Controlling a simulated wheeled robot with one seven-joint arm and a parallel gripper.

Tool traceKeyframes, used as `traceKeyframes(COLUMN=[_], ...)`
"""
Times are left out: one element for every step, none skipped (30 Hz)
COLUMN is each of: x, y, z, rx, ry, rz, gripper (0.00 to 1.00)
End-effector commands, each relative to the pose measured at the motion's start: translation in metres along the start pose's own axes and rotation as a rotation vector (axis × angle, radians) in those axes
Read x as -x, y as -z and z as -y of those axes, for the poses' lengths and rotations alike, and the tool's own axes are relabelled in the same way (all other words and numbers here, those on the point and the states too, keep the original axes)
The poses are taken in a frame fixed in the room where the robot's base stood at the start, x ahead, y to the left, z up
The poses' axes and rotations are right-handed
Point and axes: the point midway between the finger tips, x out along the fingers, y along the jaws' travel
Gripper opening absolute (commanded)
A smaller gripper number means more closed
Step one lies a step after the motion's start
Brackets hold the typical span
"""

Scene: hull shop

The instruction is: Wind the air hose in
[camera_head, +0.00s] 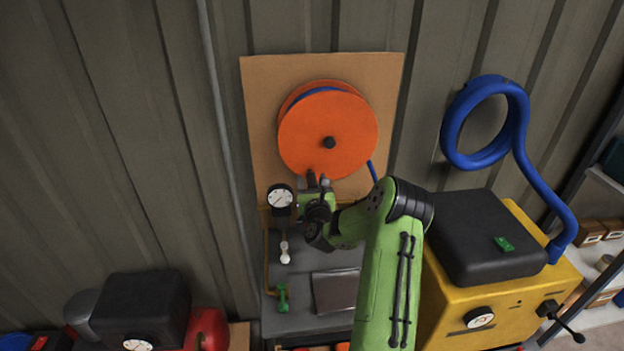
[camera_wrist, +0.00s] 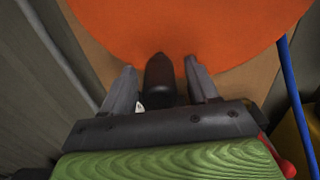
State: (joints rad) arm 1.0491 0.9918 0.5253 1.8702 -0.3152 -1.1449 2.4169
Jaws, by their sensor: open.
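The orange hose reel (camera_head: 328,125) is mounted on a tan board on the wall, with a black hub at its middle. Blue hose (camera_head: 372,170) shows at the reel's rim and hangs down at its lower right; it also shows at the right of the wrist view (camera_wrist: 292,85). My gripper (camera_head: 318,181) is at the lower edge of the reel. In the wrist view its fingers (camera_wrist: 163,84) are open, one on each side of a dark handle (camera_wrist: 160,76) in front of the orange disc. I see gaps between handle and fingers.
A pressure gauge (camera_head: 280,197) is on a pipe left of my gripper. A grey bench (camera_head: 300,262) is below. A yellow machine (camera_head: 500,290) with a black top stands right, with a thick blue coil (camera_head: 487,90) above it. A black box with a gauge (camera_head: 140,308) is at lower left.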

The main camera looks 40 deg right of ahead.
Motion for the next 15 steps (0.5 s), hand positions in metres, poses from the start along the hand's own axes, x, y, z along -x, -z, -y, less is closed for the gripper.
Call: traceKeyframes(x=[-0.0001, 0.0000, 0.0001, 0.0001, 0.0002, 0.0002, 0.0002, 0.0003, 0.0003, 0.0003, 0.0003, 0.0004, 0.0004, 0.0004, 0.0004], y=[0.0008, 0.0010, 0.0011, 0.0011, 0.0011, 0.0011, 0.0011, 0.0011, 0.0011, 0.0010, 0.0010, 0.0010, 0.0010, 0.0010, 0.0009], z=[-0.0001, -0.0001, -0.0001, -0.0001, -0.0001, -0.0001, 0.0000, 0.0000, 0.0000, 0.0000, 0.0000, 0.0000, 0.0000, 0.0000, 0.0000], rx=[0.000, 0.000, 0.000, 0.000, 0.000, 0.000, 0.000, 0.000, 0.000, 0.001, 0.001, 0.001, 0.001, 0.001, 0.001], ry=[0.000, 0.000, 0.000, 0.000, 0.000, 0.000, 0.000, 0.000, 0.000, 0.000, 0.000, 0.000, 0.000, 0.000, 0.000], rz=[0.000, 0.000, 0.000, 0.000, 0.000, 0.000, 0.000, 0.000, 0.000, 0.000, 0.000, 0.000, 0.000, 0.000, 0.000], gripper=[0.59, 0.59, 0.59, 0.59, 0.58, 0.52, 0.47, 0.42, 0.36, 0.32, 0.27, 0.21, 0.16, 0.12, 0.06])
